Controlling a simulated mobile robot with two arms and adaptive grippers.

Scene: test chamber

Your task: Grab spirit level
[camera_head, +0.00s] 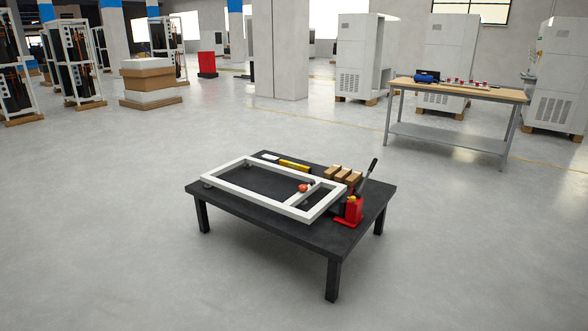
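A long yellow bar (294,165), which looks like the spirit level, lies along the far edge of a low black table (318,234). A small white piece (270,157) is at its left end; I cannot tell whether it is part of it. The bar lies just behind a white rectangular frame (233,186) on the same table. Neither of my grippers is in view.
On the table, wooden blocks (342,173) lie right of the bar. A red jack (353,211) with a dark upright handle stands at the right, and a small orange-red object (304,188) is by the frame. Open floor (120,230) surrounds the table. A workbench (462,90) stands behind right.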

